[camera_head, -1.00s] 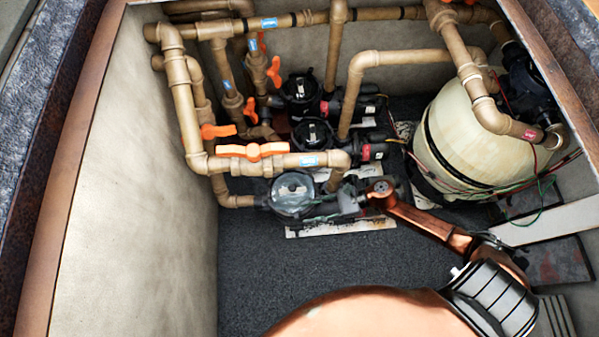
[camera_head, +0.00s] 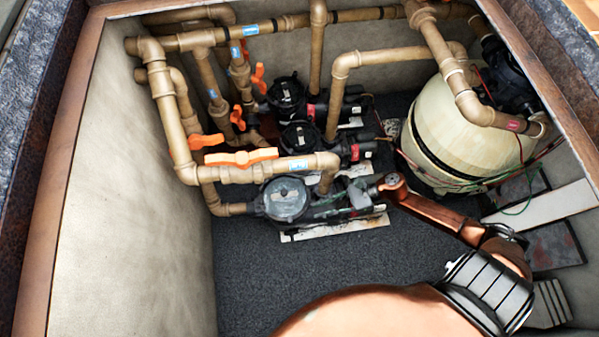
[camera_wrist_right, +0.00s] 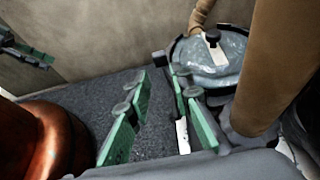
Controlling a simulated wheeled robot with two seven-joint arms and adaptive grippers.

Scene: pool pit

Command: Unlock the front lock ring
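The front pump (camera_head: 325,207) has a round clear lid (camera_head: 286,191) with a dark ring around it. In the right wrist view the lid (camera_wrist_right: 222,62) shows at the upper right, partly behind a tan pipe. My right gripper (camera_head: 345,205) is over the pump body, just right of the lid. Its green-padded fingers are apart with nothing between them in the wrist view (camera_wrist_right: 160,82). The right finger is close to the lid's rim; contact cannot be told. A green and dark piece at the wrist view's upper left looks like part of my left gripper (camera_wrist_right: 25,48).
Tan pipes with an orange valve handle (camera_head: 241,157) run behind and above the lid, and one pipe (camera_head: 327,172) comes down beside it. Two more pumps stand behind. A large cream tank (camera_head: 450,130) is at right. The dark floor (camera_head: 270,265) in front is clear.

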